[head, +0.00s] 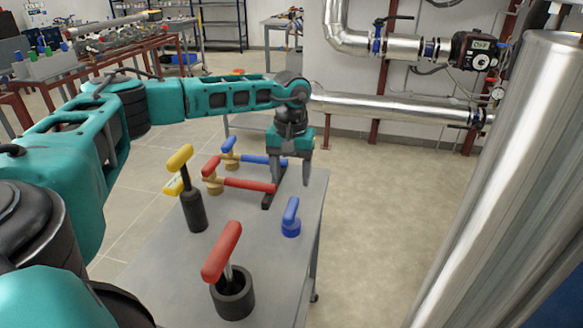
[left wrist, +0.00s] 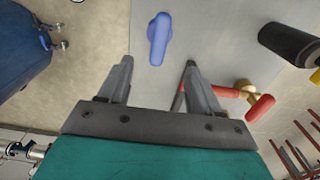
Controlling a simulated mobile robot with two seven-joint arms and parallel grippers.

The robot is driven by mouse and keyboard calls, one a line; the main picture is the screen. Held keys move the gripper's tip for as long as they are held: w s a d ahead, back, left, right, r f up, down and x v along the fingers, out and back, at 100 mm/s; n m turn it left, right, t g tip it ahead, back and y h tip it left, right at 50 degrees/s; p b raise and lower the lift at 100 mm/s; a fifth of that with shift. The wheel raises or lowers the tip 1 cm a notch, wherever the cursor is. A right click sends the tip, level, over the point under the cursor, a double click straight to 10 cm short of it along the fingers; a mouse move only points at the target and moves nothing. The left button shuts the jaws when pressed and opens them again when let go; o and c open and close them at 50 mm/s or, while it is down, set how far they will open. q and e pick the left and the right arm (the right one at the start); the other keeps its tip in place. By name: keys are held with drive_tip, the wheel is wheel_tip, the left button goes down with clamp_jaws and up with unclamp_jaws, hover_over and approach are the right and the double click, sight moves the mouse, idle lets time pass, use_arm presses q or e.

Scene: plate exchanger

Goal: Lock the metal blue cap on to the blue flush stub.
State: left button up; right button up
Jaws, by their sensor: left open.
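The blue cap (head: 291,228), a short cylinder with an upright blue handle, stands on the grey table near its right edge. In the left wrist view the cap (left wrist: 158,38) lies beyond my open fingertips, roughly between their lines. The blue flush stub (head: 263,160) is a horizontal blue pipe on a brass valve with a blue handle, at the table's far end. My left gripper (head: 291,184) is open and empty, pointing down, farther back than the cap and in front of the stub's end. It also shows in the left wrist view (left wrist: 158,64). My right gripper is out of view.
A red pipe (head: 250,184) with a brass valve lies in front of the blue stub. Bare table (head: 175,280) lies left of the red tool.

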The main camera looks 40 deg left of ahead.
sight(291, 206)
use_arm(q)
drive_tip(key=shift+s+f, duration=0.1)
drive_tip(key=shift+f, duration=0.65)
wheel_tip(291, 206, down, 8)
drive_tip(key=b, duration=0.5)
drive_tip(key=shift+f+b, duration=0.2)
drive_tip(key=shift+b, duration=0.1)
drive_tip(key=shift+c, duration=0.4)
clamp_jaws()
drive_tip(key=shift+r, duration=0.15)
wheel_tip(291, 206, up, 8)
drive_tip(key=p, duration=0.5)
drive_tip(key=shift+f+p, duration=0.2)
drive_tip(key=shift+p, duration=0.1)
drive_tip(key=shift+r, duration=1.15)
